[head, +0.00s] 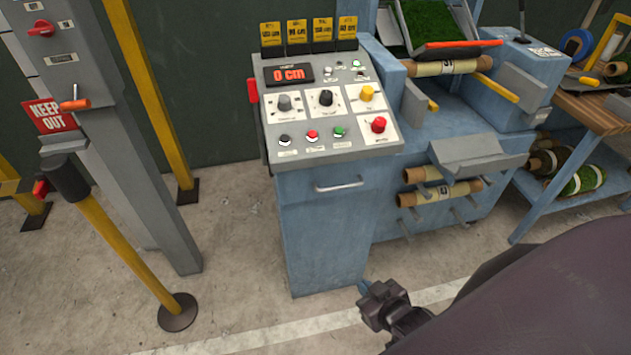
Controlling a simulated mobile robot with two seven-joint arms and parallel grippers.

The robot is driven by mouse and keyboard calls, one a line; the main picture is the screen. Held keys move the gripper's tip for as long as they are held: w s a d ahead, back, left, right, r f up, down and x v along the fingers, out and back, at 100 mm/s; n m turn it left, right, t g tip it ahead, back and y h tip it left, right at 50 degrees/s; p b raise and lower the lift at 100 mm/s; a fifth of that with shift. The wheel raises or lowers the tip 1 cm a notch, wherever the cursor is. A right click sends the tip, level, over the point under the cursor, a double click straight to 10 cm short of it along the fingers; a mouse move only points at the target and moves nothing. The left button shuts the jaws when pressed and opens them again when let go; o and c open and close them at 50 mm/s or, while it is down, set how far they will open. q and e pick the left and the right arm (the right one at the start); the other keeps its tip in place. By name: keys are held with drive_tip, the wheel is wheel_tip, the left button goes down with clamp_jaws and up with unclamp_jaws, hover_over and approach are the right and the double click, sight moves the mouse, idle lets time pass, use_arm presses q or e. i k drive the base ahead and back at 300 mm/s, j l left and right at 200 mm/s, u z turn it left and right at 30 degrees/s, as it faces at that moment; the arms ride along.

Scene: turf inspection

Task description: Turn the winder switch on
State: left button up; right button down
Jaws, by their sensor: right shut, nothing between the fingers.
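The control console (315,205) is a blue cabinet with a sloped white panel. Its display (289,74) reads "0 cm". The panel carries a grey knob (284,103), a black knob (325,98), a yellow knob (366,92), a red mushroom knob (378,125) and small black, red and green buttons. The labels are too small to read, so I cannot tell which control is the winder switch. My right gripper (363,287) is shut and empty, low in front of the console's lower right side, well below the panel. My left gripper is out of view.
A grey post (110,150) with a red rotary switch (41,28), an orange-handled lever (75,104) and a "KEEP OUT" sign (50,115) stands left. A yellow barrier post (125,250) stands in front. The blue machine (425,140) holds rolls at right. Open floor lies in front.

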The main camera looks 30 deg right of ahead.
sight(377, 126)
drive_tip(key=z, duration=1.3)
